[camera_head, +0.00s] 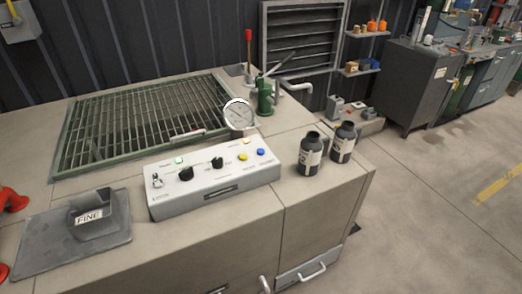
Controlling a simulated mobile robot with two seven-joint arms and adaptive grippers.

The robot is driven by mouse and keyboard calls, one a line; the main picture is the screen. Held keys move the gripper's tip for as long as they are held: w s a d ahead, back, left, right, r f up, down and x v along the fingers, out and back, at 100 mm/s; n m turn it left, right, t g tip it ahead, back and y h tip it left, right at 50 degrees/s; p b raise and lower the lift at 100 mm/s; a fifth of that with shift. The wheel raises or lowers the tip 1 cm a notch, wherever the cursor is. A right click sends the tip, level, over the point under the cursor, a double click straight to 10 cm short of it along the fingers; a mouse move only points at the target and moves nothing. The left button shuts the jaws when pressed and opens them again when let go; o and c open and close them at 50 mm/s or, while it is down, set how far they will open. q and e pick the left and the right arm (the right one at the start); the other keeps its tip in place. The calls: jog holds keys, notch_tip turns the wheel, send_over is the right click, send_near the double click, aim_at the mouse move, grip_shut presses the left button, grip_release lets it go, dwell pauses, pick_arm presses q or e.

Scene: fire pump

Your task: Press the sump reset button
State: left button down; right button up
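A white control box (215,184) stands on the bench in front of a green-framed grate. On its sloped top are a small green button or lamp (180,160), two black knobs (186,174), a key-like switch (157,181), a yellow button (243,157) and a blue button (261,152). Another small yellow piece (247,141) sits above them. The printed labels are too small to read, so I cannot tell which one is the sump reset button. Neither of my grippers shows in the head view.
A round gauge (238,114) and a green hand pump (265,97) stand behind the box. Two dark bottles (311,154) stand to its right. A grey block marked FINE (98,214) sits on a plate at left. Red parts (10,199) show at the left edge.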

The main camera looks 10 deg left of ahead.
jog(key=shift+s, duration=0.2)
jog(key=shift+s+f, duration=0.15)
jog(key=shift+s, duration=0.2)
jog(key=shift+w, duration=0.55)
